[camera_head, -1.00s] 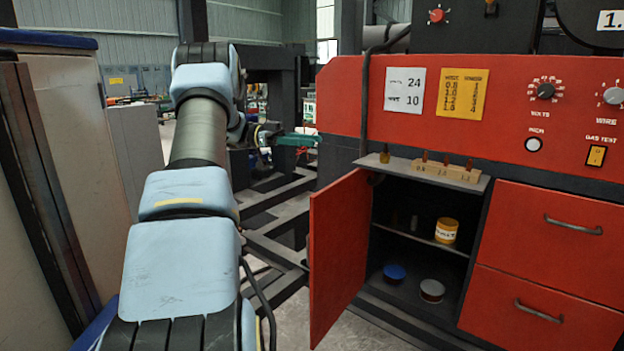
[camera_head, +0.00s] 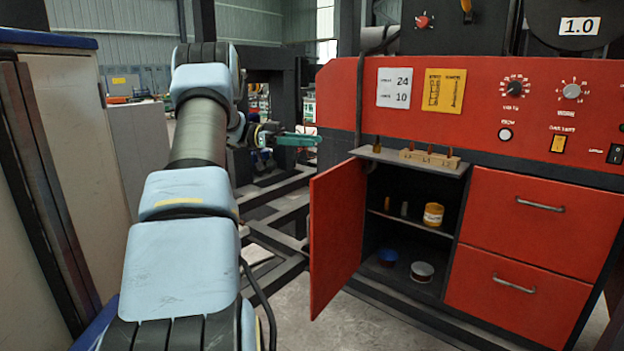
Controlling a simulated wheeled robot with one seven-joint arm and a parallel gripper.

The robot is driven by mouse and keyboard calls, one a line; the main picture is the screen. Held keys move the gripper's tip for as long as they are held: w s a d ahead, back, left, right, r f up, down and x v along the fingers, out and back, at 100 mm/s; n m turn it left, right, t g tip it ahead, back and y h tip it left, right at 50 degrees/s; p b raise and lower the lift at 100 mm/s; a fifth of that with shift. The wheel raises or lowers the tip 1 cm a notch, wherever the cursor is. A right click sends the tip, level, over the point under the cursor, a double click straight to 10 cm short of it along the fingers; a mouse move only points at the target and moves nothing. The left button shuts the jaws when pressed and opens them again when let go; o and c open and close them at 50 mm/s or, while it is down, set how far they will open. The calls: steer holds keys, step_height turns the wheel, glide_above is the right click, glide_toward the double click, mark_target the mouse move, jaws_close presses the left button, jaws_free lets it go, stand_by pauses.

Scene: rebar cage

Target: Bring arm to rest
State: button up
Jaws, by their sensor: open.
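My arm (camera_head: 185,255) reaches forward from the bottom left of the head view, with a bend at its far end. My gripper (camera_head: 300,140) points right, level with the left edge of the red machine. Its green fingers are small in the picture and the gap between them is hard to make out. I see nothing held in them. The gripper hangs in the air, apart from the red machine (camera_head: 345,100) and above its open cabinet door (camera_head: 337,235).
The open door juts out right of my arm. The cabinet holds a yellow jar (camera_head: 433,214) and tins. A small shelf (camera_head: 395,160) carries a wooden block (camera_head: 430,158). Grey cabinets (camera_head: 75,130) stand close on the left. Dark steel frames (camera_head: 275,225) lie beyond.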

steer(key=w+d+r+n+t, duration=0.55)
steer(key=w+t, duration=0.25)
steer(key=t, duration=0.5)
steer(key=s+a+f+n+t+y, duration=0.3)
steer(key=s+a+f+n+y, duration=0.75)
steer(key=f+n+y, duration=0.35)
steer(key=s+f+n+g+y, duration=0.1)
steer(key=s+f+g, duration=0.2)
steer(key=s, duration=0.9)
steer(key=s+f+n+g+y, duration=0.15)
steer(key=s+f+g, duration=0.25)
steer(key=s, duration=0.7)
step_height(320, 180, down, 15)
steer(key=s+m+g+b, duration=0.1)
steer(key=s+b, duration=0.1)
steer(key=b, duration=1.2)
steer(key=shift+a+f+b, duration=0.2)
steer(key=shift+a+b, duration=0.05)
steer(key=shift+b, duration=0.15)
steer(key=shift+s, duration=0.1)
